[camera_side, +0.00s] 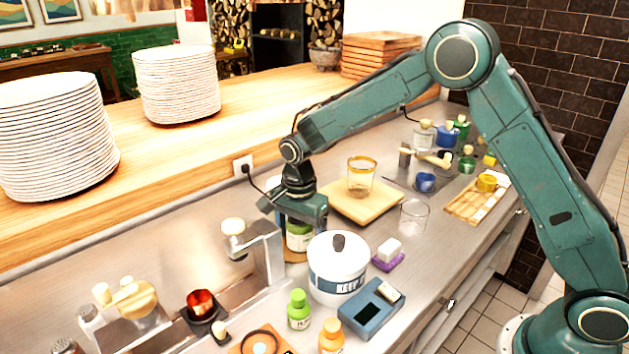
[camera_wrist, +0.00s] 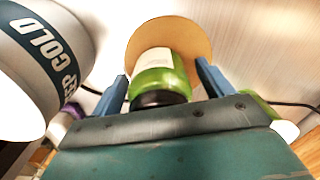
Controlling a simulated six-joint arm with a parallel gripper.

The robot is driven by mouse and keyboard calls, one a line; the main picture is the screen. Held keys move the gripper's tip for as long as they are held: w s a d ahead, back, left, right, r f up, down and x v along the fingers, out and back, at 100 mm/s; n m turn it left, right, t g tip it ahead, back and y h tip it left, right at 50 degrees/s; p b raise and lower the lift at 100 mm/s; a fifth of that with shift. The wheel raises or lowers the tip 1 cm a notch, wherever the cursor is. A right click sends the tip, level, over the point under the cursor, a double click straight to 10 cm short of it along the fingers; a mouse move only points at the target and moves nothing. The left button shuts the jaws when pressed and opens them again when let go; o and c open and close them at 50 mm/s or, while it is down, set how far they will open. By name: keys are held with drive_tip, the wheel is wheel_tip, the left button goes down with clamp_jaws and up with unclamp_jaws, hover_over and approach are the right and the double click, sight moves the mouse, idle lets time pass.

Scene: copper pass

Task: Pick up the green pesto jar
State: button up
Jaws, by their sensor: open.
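The green pesto jar (camera_side: 299,238) stands upright on the steel counter behind the white pot, partly hidden by my gripper. In the wrist view the jar (camera_wrist: 160,76) shows a green body, a pale label and a dark lid, on a round tan board (camera_wrist: 195,40). My gripper (camera_side: 298,215) is over the jar from above. In the wrist view its two blue fingers (camera_wrist: 163,85) are apart, one on each side of the jar. I cannot tell whether either finger touches it.
A white lidded "KEEP COLD" pot (camera_side: 336,275) stands close in front of the jar; it also shows in the wrist view (camera_wrist: 35,65). A glass jar (camera_side: 361,178) on a wooden board stands behind right.

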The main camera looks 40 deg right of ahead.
drive_tip(key=shift+c, duration=0.5)
drive_tip(key=c, duration=1.2)
drive_tip(key=shift+o, duration=0.2)
drive_tip(key=shift+r, duration=0.15)
wheel_tip(320, 180, up, 20)
